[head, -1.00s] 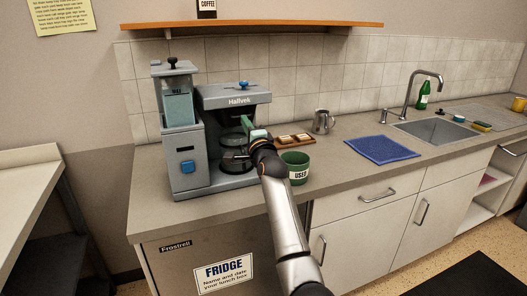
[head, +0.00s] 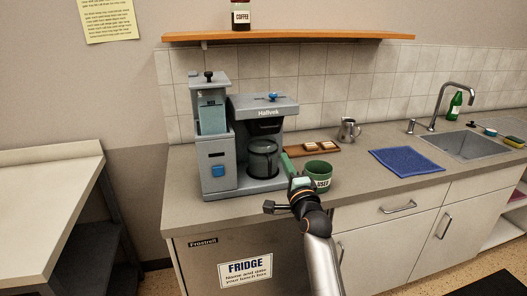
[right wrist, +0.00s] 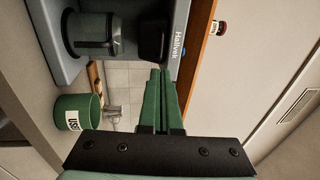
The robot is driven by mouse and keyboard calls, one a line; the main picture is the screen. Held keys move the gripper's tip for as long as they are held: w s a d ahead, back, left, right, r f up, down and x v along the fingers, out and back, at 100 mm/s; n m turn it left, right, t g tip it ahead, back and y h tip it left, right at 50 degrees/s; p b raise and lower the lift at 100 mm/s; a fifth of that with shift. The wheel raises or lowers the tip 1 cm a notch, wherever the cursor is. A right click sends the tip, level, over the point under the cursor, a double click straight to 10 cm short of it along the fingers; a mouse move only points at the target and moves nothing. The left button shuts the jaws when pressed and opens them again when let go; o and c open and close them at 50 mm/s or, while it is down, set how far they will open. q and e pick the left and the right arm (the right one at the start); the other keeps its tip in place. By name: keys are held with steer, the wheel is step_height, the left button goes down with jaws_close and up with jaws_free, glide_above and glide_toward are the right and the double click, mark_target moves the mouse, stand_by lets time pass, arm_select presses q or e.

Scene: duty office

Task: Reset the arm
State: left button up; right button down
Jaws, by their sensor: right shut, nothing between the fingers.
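My right gripper (head: 286,160) is in front of the grey coffee machine (head: 217,155), to the right of the glass carafe (head: 262,160). Its green fingers are together and empty. They also show closed in the right wrist view (right wrist: 160,76). The carafe sits in the machine's bay, apart from the fingers, and shows in the right wrist view (right wrist: 92,35). My right arm comes up from the bottom of the head view. My left gripper is not in view.
A blue cloth (head: 405,162) lies by the sink (head: 468,147). A shelf (head: 350,37) hangs above.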

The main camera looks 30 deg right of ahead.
steer(key=s+a+f+n+g+y, duration=0.1)
steer(key=s+a+f+n+y, duration=0.2)
steer(key=f, duration=0.4)
steer(key=s+a+f+n+g, duration=0.2)
steer(key=a+f+n, duration=0.1)
steer(key=f+n, duration=0.3)
steer(key=s+a+f+n+g+y, duration=0.1)
steer(key=s+a+f+n+g, duration=0.1)
steer(key=s+a+f+n, duration=0.2)
steer(key=s+a+f+n+g+y, duration=0.2)
steer(key=s+a+f+n, duration=0.3)
steer(key=s+f, duration=0.6)
steer(key=s+a+f+n+g+y, duration=0.1)
steer(key=s+a+f+n+g, duration=0.2)
steer(key=s, duration=1)
step_height(320, 180, down, 6)
steer(key=a+n, duration=0.2)
steer(key=shift+a+r+y, duration=0.25)
steer(key=shift+a+y, duration=0.05)
steer(key=shift+a, duration=0.1)
steer(key=shift+w, duration=0.1)
